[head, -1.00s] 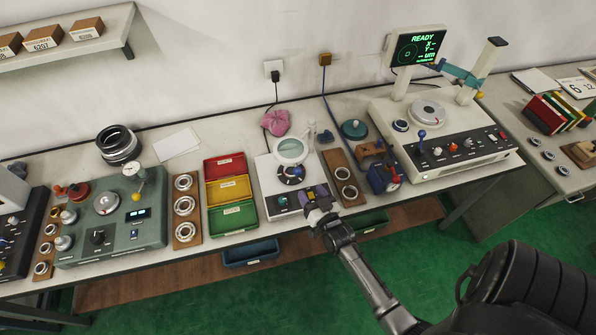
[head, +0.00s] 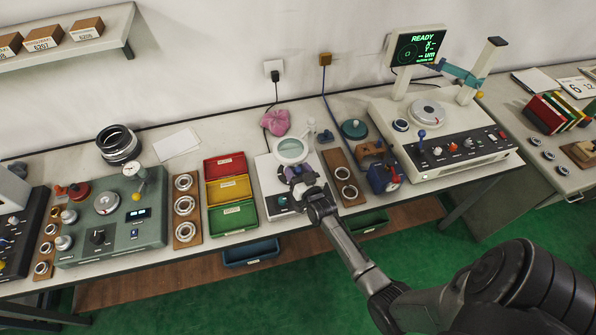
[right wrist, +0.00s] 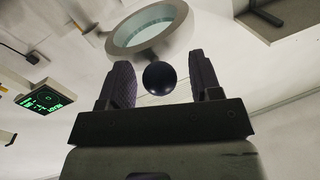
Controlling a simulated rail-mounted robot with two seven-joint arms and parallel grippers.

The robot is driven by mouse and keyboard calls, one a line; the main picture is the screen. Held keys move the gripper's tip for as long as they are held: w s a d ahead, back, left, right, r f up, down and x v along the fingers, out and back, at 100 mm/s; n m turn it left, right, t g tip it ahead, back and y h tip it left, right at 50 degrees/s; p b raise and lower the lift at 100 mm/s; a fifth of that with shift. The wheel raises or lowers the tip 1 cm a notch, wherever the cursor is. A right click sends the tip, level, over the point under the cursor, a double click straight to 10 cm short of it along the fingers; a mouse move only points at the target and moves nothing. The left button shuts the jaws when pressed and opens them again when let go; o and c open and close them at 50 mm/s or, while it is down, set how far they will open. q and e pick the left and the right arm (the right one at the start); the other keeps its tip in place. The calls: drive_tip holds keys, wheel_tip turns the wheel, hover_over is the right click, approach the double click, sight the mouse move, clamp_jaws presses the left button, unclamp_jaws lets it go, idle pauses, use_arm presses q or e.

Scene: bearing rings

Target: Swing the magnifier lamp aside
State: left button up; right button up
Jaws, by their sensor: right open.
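The magnifier lamp (head: 291,151) has a round pale head with a greenish lens and stands over a white box-like unit (head: 268,194) at the middle of the bench. In the right wrist view the ring-shaped lamp head (right wrist: 148,30) is close ahead, with a dark ball knob (right wrist: 160,77) at its near rim. My right gripper (head: 296,174) is open at the near side of the lamp. In its wrist view the knob appears between the two fingers, with gaps on both sides. My left gripper is not in view.
Red, yellow and green bins (head: 231,190) stand left of the lamp. A wooden ring holder (head: 344,177) and a blue device (head: 383,178) stand to its right. A pink cloth (head: 276,122) lies behind it. The READY screen (head: 416,47) stands at the back right.

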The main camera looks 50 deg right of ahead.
drive_tip(key=c, duration=0.6)
clamp_jaws()
